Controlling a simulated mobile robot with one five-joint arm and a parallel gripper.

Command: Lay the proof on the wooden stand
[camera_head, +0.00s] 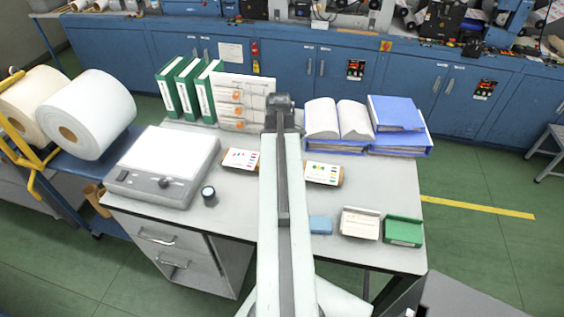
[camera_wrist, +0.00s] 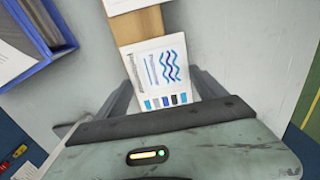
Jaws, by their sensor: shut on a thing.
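The proof (camera_wrist: 166,68), a white card with blue wavy lines and a row of colour patches, is between the fingers of my gripper (camera_wrist: 160,92) in the wrist view. The jaws are shut on it. A brown wooden stand (camera_wrist: 138,27) shows beyond and beside the proof, which overlaps it; I cannot tell whether they touch. Another white card (camera_wrist: 125,5) is at the stand's far end. In the head view my arm hides the held proof and my fingertips. Printed cards on brown wood show left (camera_head: 240,158) and right (camera_head: 323,173) of my arm.
The grey table bears a light box (camera_head: 165,165), green binders (camera_head: 190,88), an orange-marked board (camera_head: 243,100), an open book (camera_head: 338,118) and blue binders (camera_head: 398,115). A dark jar (camera_head: 208,195), blue block (camera_head: 320,224), card holder (camera_head: 360,222) and green box (camera_head: 403,230) stand nearer.

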